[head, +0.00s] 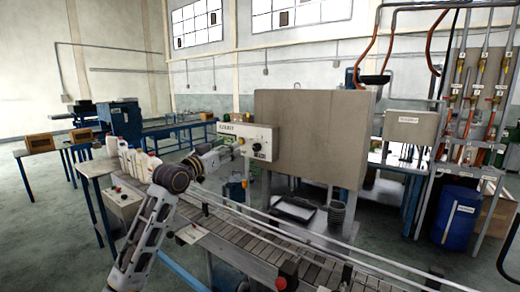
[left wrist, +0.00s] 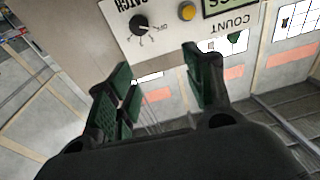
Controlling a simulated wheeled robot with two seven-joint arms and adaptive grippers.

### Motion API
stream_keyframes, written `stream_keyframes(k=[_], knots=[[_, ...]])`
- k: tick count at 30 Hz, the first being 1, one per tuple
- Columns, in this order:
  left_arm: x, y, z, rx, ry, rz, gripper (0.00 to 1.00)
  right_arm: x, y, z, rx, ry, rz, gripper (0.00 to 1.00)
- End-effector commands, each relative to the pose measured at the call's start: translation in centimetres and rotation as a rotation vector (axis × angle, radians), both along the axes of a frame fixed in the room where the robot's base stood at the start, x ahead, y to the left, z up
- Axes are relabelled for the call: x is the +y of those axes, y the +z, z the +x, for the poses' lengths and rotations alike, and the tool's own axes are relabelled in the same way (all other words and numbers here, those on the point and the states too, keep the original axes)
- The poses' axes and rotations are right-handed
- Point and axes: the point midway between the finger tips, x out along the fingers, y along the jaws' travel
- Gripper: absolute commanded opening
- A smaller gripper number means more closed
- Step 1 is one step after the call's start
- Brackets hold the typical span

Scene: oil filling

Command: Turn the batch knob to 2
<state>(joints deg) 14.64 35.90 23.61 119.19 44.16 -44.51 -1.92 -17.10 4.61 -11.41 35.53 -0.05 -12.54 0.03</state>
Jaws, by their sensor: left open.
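The batch knob (left wrist: 139,24) is a small round black dial on a pale panel in the left wrist view, upside down, with the word BATCH by it and small marks around it. I cannot tell which mark it points at. My left gripper (left wrist: 156,60) is open, its green-padded fingers apart and empty. The fingertips are just short of the knob in the picture, with no visible contact. My right gripper is out of view.
A yellow button (left wrist: 188,12) and a green display (left wrist: 216,6) sit beside the knob. A conveyor (head: 250,245) runs below the panel. White bottles (head: 140,165) stand on the left. A large grey cabinet (head: 315,135) is right behind the panel.

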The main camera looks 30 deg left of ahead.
Motion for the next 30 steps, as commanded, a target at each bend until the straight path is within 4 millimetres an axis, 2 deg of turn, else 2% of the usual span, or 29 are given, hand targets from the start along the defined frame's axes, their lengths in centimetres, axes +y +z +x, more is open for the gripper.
stream_keyframes(k=[11, 21, 30], knots=[[-1.1, -1.2, -0.1, 0.061, -0.040, -0.014, 0.52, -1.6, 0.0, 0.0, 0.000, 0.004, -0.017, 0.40], [-1.3, -2.5, -0.1, 0.122, -0.051, -0.010, 0.52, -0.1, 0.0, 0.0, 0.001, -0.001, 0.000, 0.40], [-1.3, -2.6, -0.1, 0.124, -0.051, -0.006, 0.52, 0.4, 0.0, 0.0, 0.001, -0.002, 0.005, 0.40]])
